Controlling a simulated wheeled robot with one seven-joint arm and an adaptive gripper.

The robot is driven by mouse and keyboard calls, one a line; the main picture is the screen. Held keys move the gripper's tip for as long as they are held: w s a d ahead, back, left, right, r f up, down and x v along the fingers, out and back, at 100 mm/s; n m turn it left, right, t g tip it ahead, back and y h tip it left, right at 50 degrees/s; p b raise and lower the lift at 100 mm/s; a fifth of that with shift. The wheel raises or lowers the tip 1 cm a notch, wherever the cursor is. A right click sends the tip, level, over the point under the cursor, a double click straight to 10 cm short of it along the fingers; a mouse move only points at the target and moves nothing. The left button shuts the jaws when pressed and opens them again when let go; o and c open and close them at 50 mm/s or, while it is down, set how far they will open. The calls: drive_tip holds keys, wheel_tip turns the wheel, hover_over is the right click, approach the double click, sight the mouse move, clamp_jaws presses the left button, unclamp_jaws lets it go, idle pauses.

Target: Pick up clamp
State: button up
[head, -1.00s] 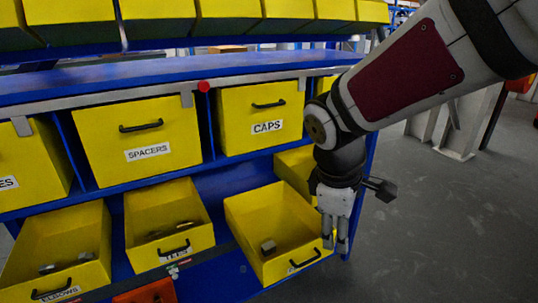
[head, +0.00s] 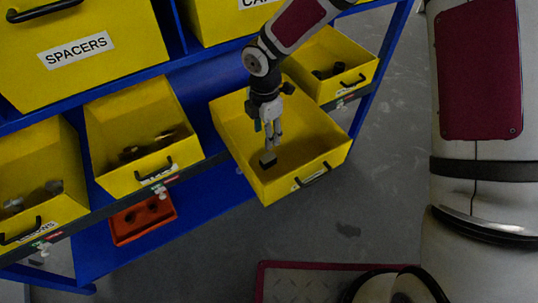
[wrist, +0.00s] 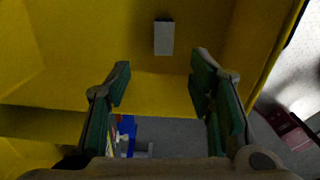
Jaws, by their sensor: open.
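The clamp looks to be the small grey block (head: 268,159) lying on the floor of the pulled-out yellow bin (head: 313,166); its fine shape is too small to tell. In the wrist view the grey block (wrist: 164,38) lies beyond the fingertips, near the middle. My gripper (head: 272,134) points down inside the bin, just above the block and apart from it. In the wrist view my gripper (wrist: 160,75) is open, with green-padded fingers spread wide and nothing between them.
The bin walls surround my gripper. A yellow bin with dark parts (head: 334,68) stands behind on the right, and another with several parts (head: 145,140) on the left. An orange tray (head: 143,220) sits lower. A SPACERS bin (head: 85,50) is above left.

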drive_tip(key=b, duration=0.1)
hover_over(268, 157)
drive_tip(key=f, duration=0.6)
drive_tip(key=shift+w+a+f, duration=0.1)
drive_tip(key=shift+a+f, duration=0.25)
drive_tip(key=shift+f, duration=0.05)
drive_tip(key=shift+d+f+b, duration=0.2)
drive_tip(key=shift+f, duration=1.2)
drive_tip(key=shift+d+f+b, duration=0.15)
drive_tip(key=shift+f+b, duration=0.05)
drive_tip(key=shift+f, duration=1.2)
clamp_jaws()
